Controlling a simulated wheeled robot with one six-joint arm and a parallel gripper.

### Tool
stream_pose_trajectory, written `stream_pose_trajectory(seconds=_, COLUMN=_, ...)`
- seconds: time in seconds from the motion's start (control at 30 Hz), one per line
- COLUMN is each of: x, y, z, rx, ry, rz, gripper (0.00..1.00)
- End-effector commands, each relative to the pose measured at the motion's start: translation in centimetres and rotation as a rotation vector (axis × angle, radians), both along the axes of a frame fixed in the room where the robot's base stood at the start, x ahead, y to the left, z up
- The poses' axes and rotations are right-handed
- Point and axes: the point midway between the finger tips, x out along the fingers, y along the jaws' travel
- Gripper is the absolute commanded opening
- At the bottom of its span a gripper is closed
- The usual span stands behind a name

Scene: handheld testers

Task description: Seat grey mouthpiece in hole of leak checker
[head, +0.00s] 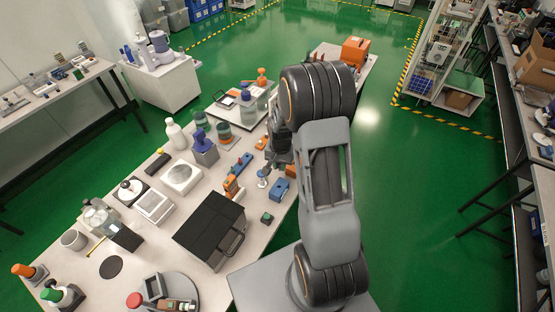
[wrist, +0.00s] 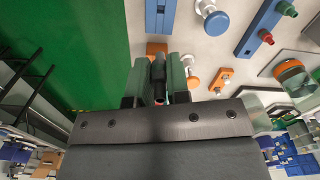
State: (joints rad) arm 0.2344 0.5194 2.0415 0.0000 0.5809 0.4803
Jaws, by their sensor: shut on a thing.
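My gripper (wrist: 158,78) is shut on a dark grey, tube-like piece (wrist: 158,66), which looks like the grey mouthpiece. Its reddish lower end shows between the fingers. In the head view my gripper (head: 278,150) is over the right edge of the long table, mostly hidden by my arm. The wrist view shows a small orange block with dark holes (wrist: 222,77) right of the fingers, an orange block (wrist: 156,47) just beyond them, and a blue block (wrist: 160,14) farther off. I cannot tell which of these is the leak checker. The held piece appears apart from them.
A blue bar (wrist: 262,28) carries a red and a green piece. A white-headed peg (wrist: 215,20) and an orange-and-white one (wrist: 190,80) stand near the fingers. A black-topped box (head: 211,225) stands on the table nearer my base. Green floor lies beyond the table's right edge.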

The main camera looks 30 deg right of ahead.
Motion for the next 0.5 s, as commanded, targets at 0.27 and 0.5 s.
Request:
stream_pose_trajectory(seconds=0.27, x=0.02, y=0.18, z=-0.07, rx=0.0, ry=0.0, rz=0.008, gripper=0.0)
stream_pose_trajectory(seconds=0.5, x=-0.04, y=0.27, z=-0.7, rx=0.0, ry=0.0, rz=0.024, gripper=0.0)
